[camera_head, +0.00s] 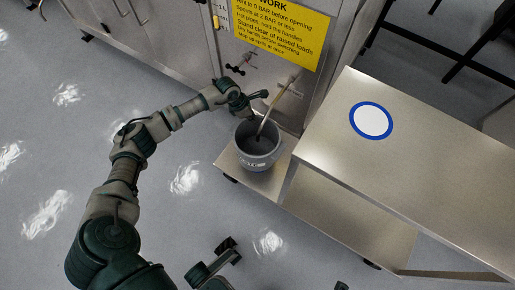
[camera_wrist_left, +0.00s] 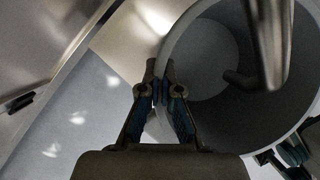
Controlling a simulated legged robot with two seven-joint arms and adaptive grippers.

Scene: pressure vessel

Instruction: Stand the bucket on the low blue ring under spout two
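The grey bucket (camera_head: 258,161) stands upright on the low metal shelf (camera_head: 233,163) beside the cabinet. A slender spout pipe (camera_head: 272,104) slopes down to its mouth, and its bent end shows over the inside in the left wrist view (camera_wrist_left: 272,45). My left gripper (camera_head: 243,112) is at the bucket's far rim. In the left wrist view its fingertips (camera_wrist_left: 161,92) are close together at the wall of the bucket (camera_wrist_left: 205,70), apparently pinching it. No ring shows on the low shelf; the bucket hides part of its surface. My right gripper does not show clearly.
A higher metal table (camera_head: 330,145) stands right of the bucket, with a blue ring (camera_head: 372,121) around a white disc on top. Open floor lies to the left.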

